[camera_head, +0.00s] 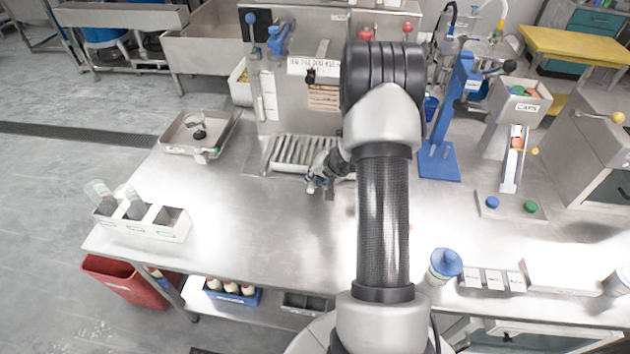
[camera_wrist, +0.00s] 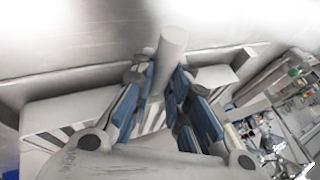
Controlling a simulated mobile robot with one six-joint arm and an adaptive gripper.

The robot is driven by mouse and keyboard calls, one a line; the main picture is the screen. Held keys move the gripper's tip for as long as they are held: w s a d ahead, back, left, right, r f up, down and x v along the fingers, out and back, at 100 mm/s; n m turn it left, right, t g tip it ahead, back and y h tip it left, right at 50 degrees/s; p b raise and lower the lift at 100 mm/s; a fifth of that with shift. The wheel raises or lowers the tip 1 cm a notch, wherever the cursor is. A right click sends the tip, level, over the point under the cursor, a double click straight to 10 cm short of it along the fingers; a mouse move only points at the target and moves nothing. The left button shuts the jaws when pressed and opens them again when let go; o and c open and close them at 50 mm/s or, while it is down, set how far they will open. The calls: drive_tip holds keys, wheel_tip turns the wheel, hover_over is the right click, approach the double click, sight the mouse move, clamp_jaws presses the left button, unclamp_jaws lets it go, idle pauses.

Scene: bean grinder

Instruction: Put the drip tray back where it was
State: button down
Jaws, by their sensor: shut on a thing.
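The drip tray (camera_head: 290,150) is a shallow metal tray with a slatted top, at the foot of the grey upright machine, left of my arm in the head view. My gripper (camera_head: 320,182) is at its front right side. In the wrist view, the blue-padded fingers of my gripper (camera_wrist: 162,92) are shut on a pale round handle (camera_wrist: 173,46) of the tray. I cannot tell whether the tray is fully seated.
A square metal pan (camera_head: 170,142) with a small item in it sits to the left. A white three-part bin (camera_head: 170,222) stands at the front left edge. A blue lever stand (camera_head: 438,165) is right of my arm. The table's front middle (camera_head: 270,230) is clear.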

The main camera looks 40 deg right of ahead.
drive_tip(key=shift+f, duration=0.2)
drive_tip(key=c, duration=1.5)
unclamp_jaws()
drive_tip(key=shift+c, duration=0.2)
drive_tip(key=shift+r, duration=0.1)
